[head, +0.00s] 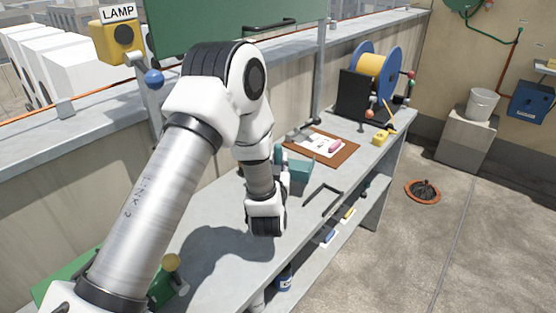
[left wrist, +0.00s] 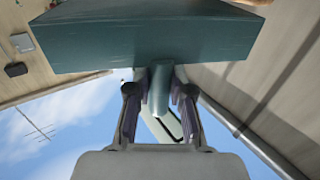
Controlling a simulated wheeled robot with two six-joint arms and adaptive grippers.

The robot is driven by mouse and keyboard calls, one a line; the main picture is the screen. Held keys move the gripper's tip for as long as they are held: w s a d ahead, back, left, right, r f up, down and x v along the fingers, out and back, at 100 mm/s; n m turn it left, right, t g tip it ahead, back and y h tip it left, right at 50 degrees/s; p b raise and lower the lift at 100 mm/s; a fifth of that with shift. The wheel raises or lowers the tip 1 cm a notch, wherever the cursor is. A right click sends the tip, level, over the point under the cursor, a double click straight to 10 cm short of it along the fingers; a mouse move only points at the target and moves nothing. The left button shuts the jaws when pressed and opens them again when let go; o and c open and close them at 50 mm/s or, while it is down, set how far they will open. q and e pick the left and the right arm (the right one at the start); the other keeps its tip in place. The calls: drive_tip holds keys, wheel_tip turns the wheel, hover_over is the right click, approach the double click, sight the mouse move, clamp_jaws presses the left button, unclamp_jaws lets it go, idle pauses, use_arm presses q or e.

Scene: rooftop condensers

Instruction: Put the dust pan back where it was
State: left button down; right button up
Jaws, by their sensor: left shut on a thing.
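The teal dust pan (head: 296,170) is held above the grey workbench (head: 215,240), beside the wall. My left gripper (head: 284,180) is shut on its round handle, partly hidden behind my wrist in the head view. In the left wrist view the handle stands between the two fingers (left wrist: 159,95), and the wide teal pan body (left wrist: 150,42) spreads across the top. I cannot tell whether the pan touches the bench. My right gripper is not in view.
A brown board (head: 338,157) with paper and a pink item lies beyond the pan. A dark angled bar (head: 323,196) is at the bench's front edge. A cable reel (head: 372,72) stands at the far end. A lower shelf holds small items. The floor at right is mostly free.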

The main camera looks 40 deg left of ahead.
use_arm(q)
drive_tip(key=shift+f, duration=0.1)
drive_tip(key=c, duration=1)
unclamp_jaws()
drive_tip(key=shift+c, duration=0.2)
drive_tip(key=shift+r, duration=0.4)
drive_tip(key=b+v, duration=0.2)
drive_tip(key=v, duration=1)
drive_tip(key=shift+f, duration=0.15)
